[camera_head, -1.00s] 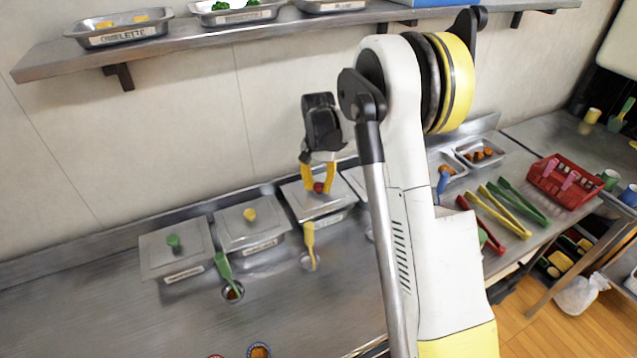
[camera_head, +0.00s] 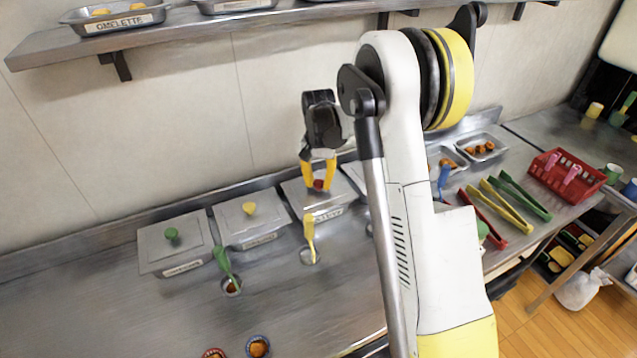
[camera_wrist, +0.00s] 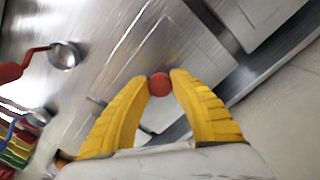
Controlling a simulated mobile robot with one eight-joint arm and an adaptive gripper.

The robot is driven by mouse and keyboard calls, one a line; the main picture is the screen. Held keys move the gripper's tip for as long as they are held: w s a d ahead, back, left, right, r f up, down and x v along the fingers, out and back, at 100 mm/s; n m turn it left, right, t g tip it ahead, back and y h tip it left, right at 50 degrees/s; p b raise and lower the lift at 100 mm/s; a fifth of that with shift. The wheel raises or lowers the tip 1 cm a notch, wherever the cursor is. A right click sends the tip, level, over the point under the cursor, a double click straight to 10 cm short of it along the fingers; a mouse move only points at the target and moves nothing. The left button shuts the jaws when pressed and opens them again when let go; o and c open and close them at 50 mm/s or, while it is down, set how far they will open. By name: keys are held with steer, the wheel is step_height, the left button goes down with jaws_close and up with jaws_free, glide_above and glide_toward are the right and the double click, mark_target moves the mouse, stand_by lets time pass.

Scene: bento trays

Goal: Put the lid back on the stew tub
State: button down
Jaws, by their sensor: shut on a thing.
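My gripper (camera_head: 318,186) is shut on the red knob (camera_wrist: 160,84) of a grey metal lid (camera_head: 297,197). In the head view the lid lies over the third tub from the left, near the back wall. I cannot tell whether it rests fully on the rim or is slightly above it. The tub's front label (camera_head: 323,215) is too blurred to read. In the wrist view the yellow fingers (camera_wrist: 160,82) press on both sides of the knob, with the grey lid surface beyond. My arm hides part of the counter to the right.
Lidded tubs with a green knob (camera_head: 172,234) and a yellow knob (camera_head: 249,208) stand to the left. Green (camera_head: 227,268) and yellow (camera_head: 310,238) ladles stand in front. An open tray (camera_head: 481,150) with orange pieces, tongs (camera_head: 506,206) and a red basket (camera_head: 566,177) are at right.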

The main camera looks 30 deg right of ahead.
steer(key=shift+f, duration=0.1)
stand_by(0.5)
steer(key=c, duration=0.6)
jaws_free()
steer(key=shift+r+p, duration=2)
steer(key=shift+r, duration=1.55)
jaws_close()
steer(key=shift+f, duration=0.25)
